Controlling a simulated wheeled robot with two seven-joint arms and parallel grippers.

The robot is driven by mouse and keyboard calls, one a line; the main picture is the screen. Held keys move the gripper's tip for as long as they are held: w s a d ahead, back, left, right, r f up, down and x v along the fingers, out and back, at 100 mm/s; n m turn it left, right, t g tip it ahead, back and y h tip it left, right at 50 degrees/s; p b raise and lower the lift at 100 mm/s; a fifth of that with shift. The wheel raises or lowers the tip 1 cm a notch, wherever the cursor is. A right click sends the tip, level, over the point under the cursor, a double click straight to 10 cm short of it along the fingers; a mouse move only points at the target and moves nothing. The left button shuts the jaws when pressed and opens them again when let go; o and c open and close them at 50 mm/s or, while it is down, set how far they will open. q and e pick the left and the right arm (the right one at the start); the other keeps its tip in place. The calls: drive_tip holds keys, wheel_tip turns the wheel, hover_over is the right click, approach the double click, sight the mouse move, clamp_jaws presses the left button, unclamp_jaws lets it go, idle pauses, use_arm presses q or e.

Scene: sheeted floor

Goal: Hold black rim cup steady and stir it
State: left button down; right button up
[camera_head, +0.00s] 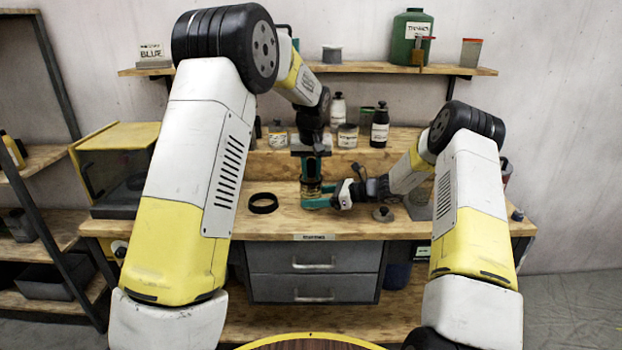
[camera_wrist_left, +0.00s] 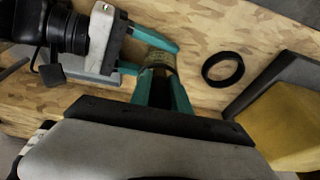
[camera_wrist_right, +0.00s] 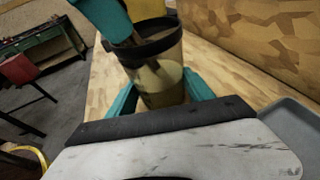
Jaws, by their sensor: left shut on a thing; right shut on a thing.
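The black rim cup (camera_wrist_right: 158,85) stands upright on the workbench, clear-walled with a pale content in its lower part. In the head view the cup (camera_head: 311,190) is small and partly covered. My right gripper (camera_head: 318,197) is shut on the cup from the right, low over the bench, with a teal finger on each side in the right wrist view. My left gripper (camera_head: 311,167) points down above the cup. It is shut on a brown stick (camera_wrist_right: 131,38), whose lower end reaches inside the rim. In the left wrist view my fingers hide most of the stick.
A loose black ring (camera_head: 263,203) lies on the bench (camera_head: 290,226) left of the cup. Bottles and tins, including a black bottle (camera_head: 380,125), stand behind. A yellow-topped box (camera_head: 118,137) is at the left end.

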use_arm(q)
drive_tip(key=v, duration=1.1)
idle(0.8)
drive_tip(key=shift+r, duration=0.1)
idle(0.3)
wheel_tip(320, 180, up, 4)
idle(0.5)
use_arm(e)
drive_tip(key=o, duration=1.5)
